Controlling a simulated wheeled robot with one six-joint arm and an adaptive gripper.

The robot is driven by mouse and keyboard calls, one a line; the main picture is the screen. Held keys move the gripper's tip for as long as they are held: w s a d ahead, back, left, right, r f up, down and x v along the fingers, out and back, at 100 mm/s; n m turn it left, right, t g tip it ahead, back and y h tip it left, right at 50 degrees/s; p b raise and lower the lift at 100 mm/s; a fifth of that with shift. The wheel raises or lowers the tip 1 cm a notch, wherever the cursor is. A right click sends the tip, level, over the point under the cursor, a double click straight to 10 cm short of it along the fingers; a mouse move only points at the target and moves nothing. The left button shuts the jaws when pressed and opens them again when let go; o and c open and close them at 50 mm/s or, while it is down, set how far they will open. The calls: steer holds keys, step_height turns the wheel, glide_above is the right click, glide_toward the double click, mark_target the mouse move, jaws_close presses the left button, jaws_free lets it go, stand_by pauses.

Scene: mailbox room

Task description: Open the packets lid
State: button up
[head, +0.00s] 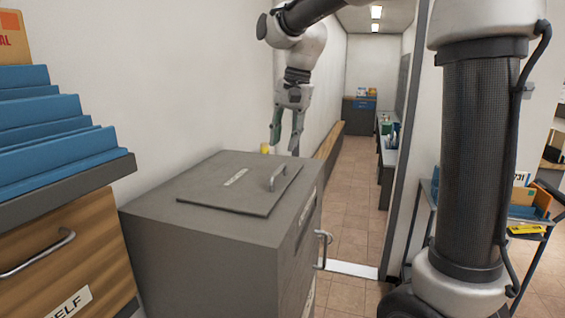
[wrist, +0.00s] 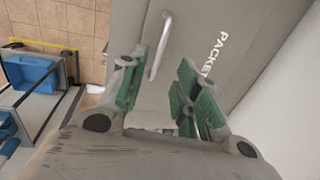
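The packets lid (head: 232,184) is a flat grey panel lying closed on top of a grey cabinet (head: 190,225). A curved metal handle (head: 278,176) stands near its right edge. My gripper (head: 286,143) is open and empty, above and behind the cabinet's far right corner, apart from the handle. In the wrist view, the lid (wrist: 200,40) fills the upper middle, with part of the word PACKETS readable. The handle (wrist: 159,46) shows beyond the green-padded fingers of my gripper (wrist: 160,95), nearer the left finger.
A wooden cabinet (head: 60,250) with blue trays (head: 50,130) stands at the left. A second handle (head: 323,250) sticks out from the grey cabinet's right side. A cart (head: 525,225) stands at the right. The tiled corridor floor (head: 350,190) is clear.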

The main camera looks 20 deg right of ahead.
mark_target(279, 169)
steer(key=f, duration=0.4)
steer(key=a+f, duration=0.1)
steer(key=f, duration=0.2)
steer(key=shift+w+a+f, duration=0.1)
steer(key=shift+w, duration=0.3)
jaws_close()
